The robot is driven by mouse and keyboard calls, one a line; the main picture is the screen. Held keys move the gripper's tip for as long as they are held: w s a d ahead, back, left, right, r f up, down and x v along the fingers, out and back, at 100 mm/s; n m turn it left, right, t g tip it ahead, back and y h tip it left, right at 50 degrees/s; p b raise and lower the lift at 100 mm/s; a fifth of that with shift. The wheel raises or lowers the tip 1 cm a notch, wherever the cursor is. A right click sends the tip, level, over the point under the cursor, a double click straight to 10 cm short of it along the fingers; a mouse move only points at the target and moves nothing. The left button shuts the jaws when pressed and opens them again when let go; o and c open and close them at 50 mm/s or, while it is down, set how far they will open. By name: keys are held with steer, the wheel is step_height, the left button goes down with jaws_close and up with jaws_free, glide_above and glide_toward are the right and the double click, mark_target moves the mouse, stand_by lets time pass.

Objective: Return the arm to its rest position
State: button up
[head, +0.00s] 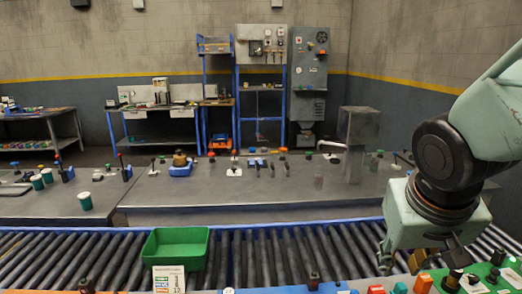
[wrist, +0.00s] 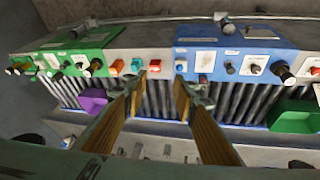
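My gripper (head: 420,258) hangs from my pale green arm at the right of the head view, pointing down over the near edge of the roller conveyor. It is close to the knobs and buttons of the control panels there. In the wrist view my gripper (wrist: 157,88) has its two brown fingers spread apart, with nothing held between them. Rollers and the edges of the panels show beyond the gap. My arm is bent, and part of it is cut off by the right edge of the head view.
A roller conveyor (head: 350,252) crosses the foreground, with a green bin (head: 177,247) at its left. A green panel (wrist: 95,50) and a blue panel (wrist: 225,62) carry knobs near my gripper. A purple bin (wrist: 92,100) lies left. A grey table (head: 260,190) stands behind the conveyor.

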steer(key=s+a+r+y, duration=0.1)
steer(key=s+a+r, duration=0.3)
steer(key=s, duration=0.4)
steer(key=s+a+r+n+y, duration=0.1)
steer(key=s+a+r, duration=0.3)
steer(key=s, duration=0.5)
steer(key=shift+r, duration=0.35)
steer(key=shift+d+r+p, duration=0.35)
steer(key=shift+d, duration=0.15)
